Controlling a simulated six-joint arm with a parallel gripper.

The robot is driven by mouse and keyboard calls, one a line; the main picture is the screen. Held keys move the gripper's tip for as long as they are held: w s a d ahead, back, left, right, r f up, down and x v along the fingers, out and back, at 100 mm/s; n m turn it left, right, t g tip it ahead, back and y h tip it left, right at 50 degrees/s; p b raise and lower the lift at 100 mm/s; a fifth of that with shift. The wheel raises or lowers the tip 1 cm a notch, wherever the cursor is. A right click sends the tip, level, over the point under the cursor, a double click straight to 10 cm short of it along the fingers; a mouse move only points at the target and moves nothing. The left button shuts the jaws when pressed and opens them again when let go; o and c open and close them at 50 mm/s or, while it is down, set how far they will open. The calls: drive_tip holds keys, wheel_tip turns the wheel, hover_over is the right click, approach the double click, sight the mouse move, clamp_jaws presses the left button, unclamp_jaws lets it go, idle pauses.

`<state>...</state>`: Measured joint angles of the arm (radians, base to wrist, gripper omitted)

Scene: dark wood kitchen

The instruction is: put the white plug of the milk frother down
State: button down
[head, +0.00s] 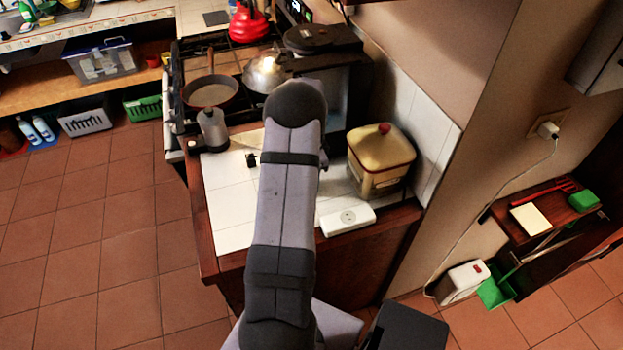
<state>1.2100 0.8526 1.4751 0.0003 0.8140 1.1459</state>
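My arm reaches up the middle of the head view, over the white-tiled counter (235,190). My gripper cannot be made out; the arm hides whatever is behind it. A small dark piece (252,160) shows just left of the arm, and I cannot tell what it is. A grey canister (213,130) with a narrower top stands at the counter's back left; I cannot tell if it is the milk frother. No white plug shows on the visible counter. A white socket block (347,218) lies near the front right edge, with a round outlet on top.
A cream box with a red knob (381,160) stands right of my arm by the tiled wall. The stove behind carries a pan (210,92) and a red kettle (249,22). A white plug with a cord (548,130) sits in the right wall outlet.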

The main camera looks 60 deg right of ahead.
drive_tip(key=shift+f, duration=0.35)
drive_tip(key=c, duration=1.4)
unclamp_jaws()
drive_tip(key=shift+c, duration=0.2)
drive_tip(key=shift+r, duration=0.1)
drive_tip(key=shift+r+p, duration=0.35)
drive_tip(key=shift+r, duration=0.35)
drive_tip(key=shift+d+r+b, duration=0.1)
drive_tip(key=shift+r+b, duration=0.15)
drive_tip(key=shift+b, duration=0.25)
wheel_tip(320, 180, up, 11)
drive_tip(key=b, duration=0.3)
